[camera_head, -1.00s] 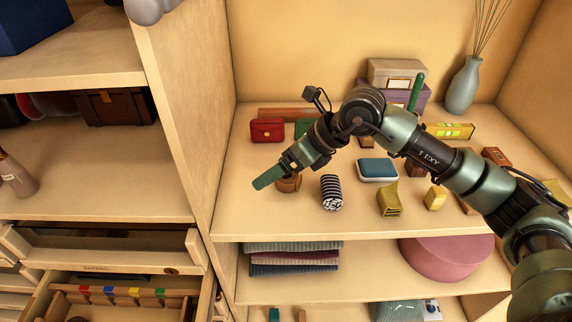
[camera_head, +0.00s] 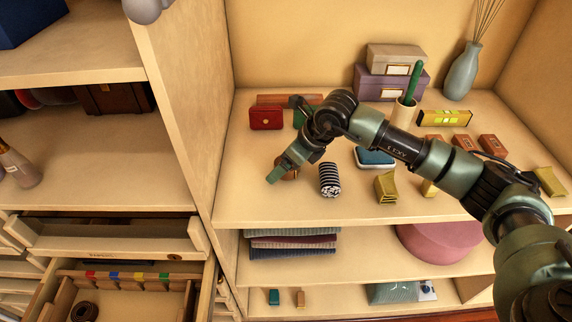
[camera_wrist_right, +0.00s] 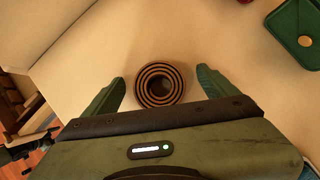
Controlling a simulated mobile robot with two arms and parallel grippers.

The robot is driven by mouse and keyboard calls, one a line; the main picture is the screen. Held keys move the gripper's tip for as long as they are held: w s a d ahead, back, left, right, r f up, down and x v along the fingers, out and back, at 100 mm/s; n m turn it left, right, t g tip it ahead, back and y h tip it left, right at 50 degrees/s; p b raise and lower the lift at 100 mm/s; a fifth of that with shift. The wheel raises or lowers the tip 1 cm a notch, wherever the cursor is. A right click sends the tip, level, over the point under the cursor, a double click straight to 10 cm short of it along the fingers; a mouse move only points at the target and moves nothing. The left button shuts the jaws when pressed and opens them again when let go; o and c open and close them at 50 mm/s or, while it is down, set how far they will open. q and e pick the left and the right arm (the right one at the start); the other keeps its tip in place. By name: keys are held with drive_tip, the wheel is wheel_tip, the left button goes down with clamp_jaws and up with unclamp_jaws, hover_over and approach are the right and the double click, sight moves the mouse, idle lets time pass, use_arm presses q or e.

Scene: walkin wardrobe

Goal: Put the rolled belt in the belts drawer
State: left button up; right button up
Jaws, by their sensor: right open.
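The rolled belt (camera_wrist_right: 160,84) is a brown coil standing on the shelf, seen from above in the right wrist view. In the head view the belt (camera_head: 291,174) is partly hidden by my right gripper (camera_head: 278,173). In the wrist view the green fingers of my right gripper (camera_wrist_right: 161,80) are open, one on each side of the coil, with gaps between. An open drawer (camera_head: 190,302) at lower left has dividers with coloured tabs and a brown coil (camera_head: 84,311) inside.
A striped roll (camera_head: 329,180) stands just right of the belt. A red wallet (camera_head: 266,118) and a blue-topped case (camera_head: 375,157) are behind. A vertical panel (camera_head: 185,110) separates this shelf from the drawer side. Another drawer (camera_head: 105,240) sits above the open one.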

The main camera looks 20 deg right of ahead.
drive_tip(key=c, duration=1.5)
drive_tip(key=shift+c, duration=1.3)
drive_tip(key=shift+r, duration=0.15)
